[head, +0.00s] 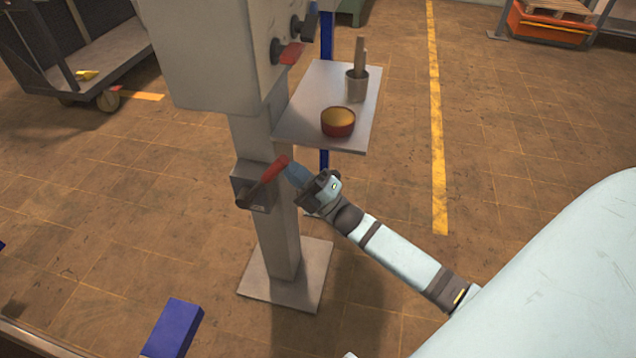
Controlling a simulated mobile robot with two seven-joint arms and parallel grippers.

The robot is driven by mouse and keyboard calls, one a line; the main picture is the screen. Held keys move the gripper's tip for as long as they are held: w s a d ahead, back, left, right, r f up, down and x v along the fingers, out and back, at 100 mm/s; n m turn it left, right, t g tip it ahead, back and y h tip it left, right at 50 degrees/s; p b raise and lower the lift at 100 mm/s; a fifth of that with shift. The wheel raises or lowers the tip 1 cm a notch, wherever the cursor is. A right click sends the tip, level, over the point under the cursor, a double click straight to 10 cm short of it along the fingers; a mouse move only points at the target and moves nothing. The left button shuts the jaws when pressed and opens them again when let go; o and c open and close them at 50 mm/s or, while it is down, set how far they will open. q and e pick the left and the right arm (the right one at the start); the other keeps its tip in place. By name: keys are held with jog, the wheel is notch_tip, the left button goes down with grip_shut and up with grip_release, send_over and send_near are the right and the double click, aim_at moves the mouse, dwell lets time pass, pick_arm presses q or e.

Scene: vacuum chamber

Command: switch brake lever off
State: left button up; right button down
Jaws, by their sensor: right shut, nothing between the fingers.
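A red lever (263,181) sits on a small grey box (254,193) on the column of a grey machine stand. The lever slants up to the right, its tip near the column's right edge. My right gripper (292,172) is shut, with its bluish fingertips at the lever's upper end. I cannot tell whether they touch it. Another red-handled lever (292,53) and a dark blue one (310,22) are on the side of the grey cabinet above. No label shows clearly which is the brake lever. My left gripper is not in view.
A grey shelf (308,100) juts out above my right gripper, carrying a red bowl (338,122) and a metal cup (357,87). The base plate (288,285) lies on the floor. A blue block (173,328) is at the front. Floor to the right is clear.

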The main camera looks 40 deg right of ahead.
aim_at(283, 162)
jog(key=shift+w+a+r+n+g+p, duration=0.15)
jog(key=shift+w+a+r+g+p, duration=0.15)
jog(key=shift+w+a+r+p, duration=0.25)
jog(key=shift+w+a+r+n+g+p, duration=0.15)
jog(key=shift+w+a+r+g+p, duration=0.2)
jog(key=shift+r+p, duration=0.3)
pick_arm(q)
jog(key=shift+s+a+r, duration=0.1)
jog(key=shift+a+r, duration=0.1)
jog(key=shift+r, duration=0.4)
pick_arm(e)
jog(key=shift+x, duration=0.85)
jog(key=shift+a, duration=0.1)
jog(key=shift+f, duration=0.1)
